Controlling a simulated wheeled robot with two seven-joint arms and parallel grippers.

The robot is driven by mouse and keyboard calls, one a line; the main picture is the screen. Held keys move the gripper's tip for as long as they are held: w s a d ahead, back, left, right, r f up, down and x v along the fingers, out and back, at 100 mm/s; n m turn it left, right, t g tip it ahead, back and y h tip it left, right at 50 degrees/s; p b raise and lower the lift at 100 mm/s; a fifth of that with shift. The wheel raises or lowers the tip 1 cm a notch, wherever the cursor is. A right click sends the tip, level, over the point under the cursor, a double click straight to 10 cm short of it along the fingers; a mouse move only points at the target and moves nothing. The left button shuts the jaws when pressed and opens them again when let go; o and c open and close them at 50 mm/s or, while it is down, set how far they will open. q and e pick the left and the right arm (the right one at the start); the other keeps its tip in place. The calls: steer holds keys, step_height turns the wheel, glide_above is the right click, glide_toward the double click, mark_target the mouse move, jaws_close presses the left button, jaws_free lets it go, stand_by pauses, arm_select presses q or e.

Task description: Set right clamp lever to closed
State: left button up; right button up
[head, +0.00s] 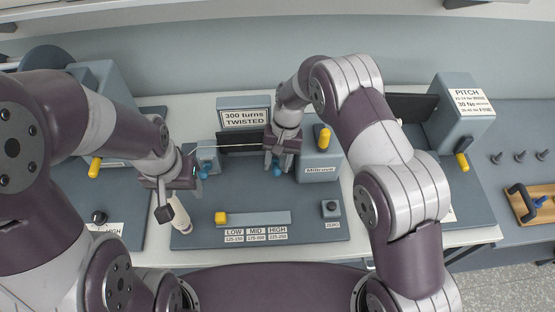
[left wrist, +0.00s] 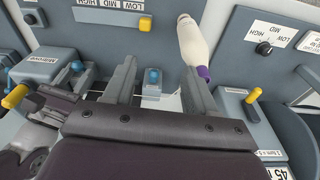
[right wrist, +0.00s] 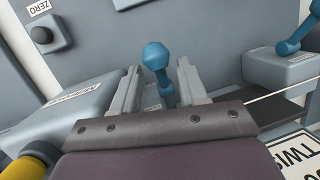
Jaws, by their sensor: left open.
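The right clamp lever is blue with a round knob (head: 277,169). In the right wrist view the lever (right wrist: 156,58) rises from its grey block between the fingertips of my right gripper (right wrist: 158,85). The fingers are apart, and I see no firm grip. In the head view my right gripper (head: 279,160) is just above and behind this lever. The left clamp lever (head: 204,169) is also blue and stands to its left; it also shows in the right wrist view (right wrist: 295,46). My left gripper (head: 168,190) is open, left of the left clamp.
A white bobbin with a purple end (left wrist: 192,42) lies near my left gripper. A strand (right wrist: 275,97) runs between the clamps. A grey Millrove box (head: 319,160) with a yellow lever stands close right of my right gripper. The yellow slider (head: 221,218) is in front.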

steer(key=shift+w+r, duration=0.25)
steer(key=shift+r, duration=0.05)
steer(key=p+v, duration=0.7)
steer(key=v, duration=0.5)
steer(key=shift+s, duration=0.2)
